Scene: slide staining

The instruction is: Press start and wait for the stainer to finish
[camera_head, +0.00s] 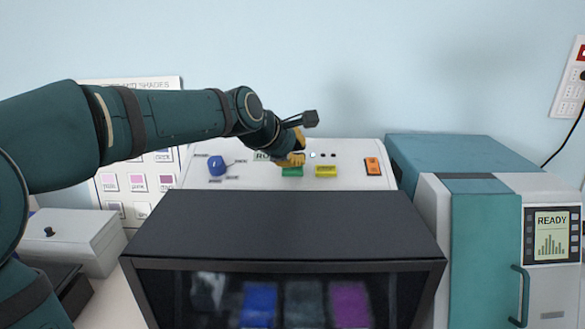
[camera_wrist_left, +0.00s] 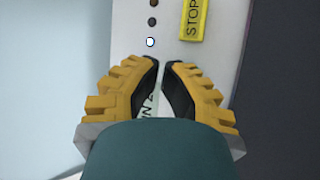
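The stainer has a white sloped control panel (camera_head: 345,155) above a black housing (camera_head: 285,225). Its green button (camera_head: 292,172) sits just below my left gripper (camera_head: 297,158), partly covered. I cannot tell whether they touch. The yellow STOP button (camera_head: 326,171) is to the right; it also shows in the left wrist view (camera_wrist_left: 193,18). A small display (camera_head: 262,155) is mostly hidden by the gripper; part of its text reads "N 2" between the fingers in the wrist view. A small lamp (camera_wrist_left: 150,42) is lit white. My left fingertips are nearly together, holding nothing. My right gripper is not in view.
A blue knob (camera_head: 217,166) and an orange switch (camera_head: 373,167) are on the panel. Blue and purple baths (camera_head: 350,303) show behind the front window. A teal machine (camera_head: 480,240) with a READY screen (camera_head: 552,235) stands right. A grey box (camera_head: 75,240) stands left.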

